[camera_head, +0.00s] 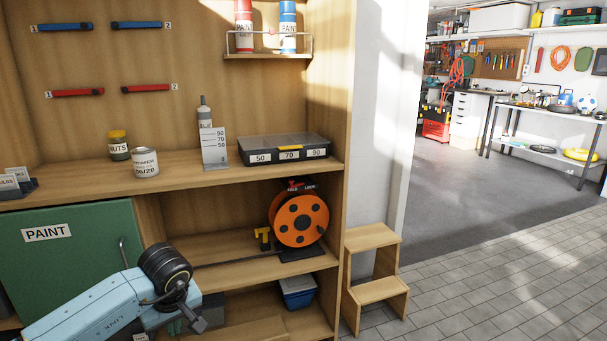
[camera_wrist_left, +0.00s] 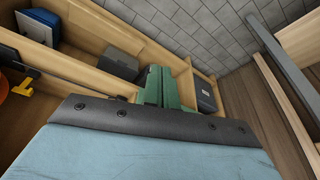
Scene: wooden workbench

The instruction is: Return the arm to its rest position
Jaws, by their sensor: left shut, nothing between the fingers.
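My left arm (camera_head: 105,305) comes in from the lower left in the head view, a light blue link with a black joint. It is in front of the green PAINT cabinet and the lower shelves. The small dark end of my left gripper (camera_head: 199,325) hangs below the joint, shut, with nothing seen in it. In the wrist view a light blue housing with a black bolted band (camera_wrist_left: 150,118) fills the lower part, and no fingers show there. My right gripper is in neither view.
The green PAINT cabinet (camera_head: 75,258) is right behind my arm. An orange cable reel (camera_head: 299,220) stands on the shelf to the right, with a blue bin (camera_head: 297,292) below. A wooden step stool (camera_head: 372,250) is beside the shelving. Open floor (camera_head: 500,270) lies to the right.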

